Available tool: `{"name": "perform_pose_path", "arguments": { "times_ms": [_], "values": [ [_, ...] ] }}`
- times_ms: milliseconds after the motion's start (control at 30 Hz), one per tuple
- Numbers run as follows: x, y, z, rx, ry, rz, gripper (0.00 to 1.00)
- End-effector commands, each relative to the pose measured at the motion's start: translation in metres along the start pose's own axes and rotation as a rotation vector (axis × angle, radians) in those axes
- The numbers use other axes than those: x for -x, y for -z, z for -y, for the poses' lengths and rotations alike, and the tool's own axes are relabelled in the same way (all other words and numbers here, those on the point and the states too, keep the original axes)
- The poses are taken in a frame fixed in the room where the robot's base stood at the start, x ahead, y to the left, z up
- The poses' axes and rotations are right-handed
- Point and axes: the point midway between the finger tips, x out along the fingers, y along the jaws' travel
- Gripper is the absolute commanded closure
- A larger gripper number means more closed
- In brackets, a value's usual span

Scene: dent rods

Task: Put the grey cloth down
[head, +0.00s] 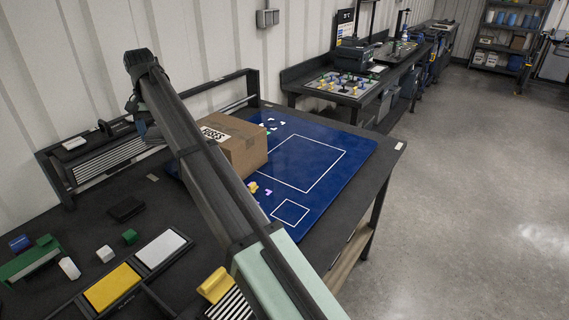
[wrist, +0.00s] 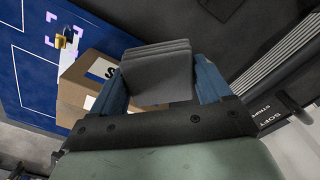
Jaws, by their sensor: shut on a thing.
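My gripper (wrist: 160,80) is shut on the grey cloth (wrist: 158,78), a folded, layered square between the two blue fingers in the wrist view. In the head view only a bit of blue finger shows behind my arm at the left, above the dark table near the rack, and I cannot make out the cloth there. In the wrist view the dark table top (wrist: 232,30) lies beyond the cloth. How high the cloth is above it is hard to tell.
The cardboard box marked FUSES (head: 240,145) stands on the blue mat (head: 335,145) with white outlines. A dark rack (head: 115,155) stands by the wall. Yellow (head: 112,287) and white (head: 162,248) pads and small blocks lie at the front left. The mat's right part is clear.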

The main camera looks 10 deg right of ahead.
Motion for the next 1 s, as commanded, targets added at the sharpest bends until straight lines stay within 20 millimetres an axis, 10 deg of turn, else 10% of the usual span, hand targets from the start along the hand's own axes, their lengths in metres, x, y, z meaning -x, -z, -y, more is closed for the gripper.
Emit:
{"name": "perform_pose_path", "arguments": {
  "times_ms": [500, 1000],
  "values": [
    [0.000, 0.098, -0.193, -0.362, 0.000, 0.000, 0.50],
    [0.000, 0.140, -0.368, -0.664, 0.000, 0.000, 0.50]
  ]
}}
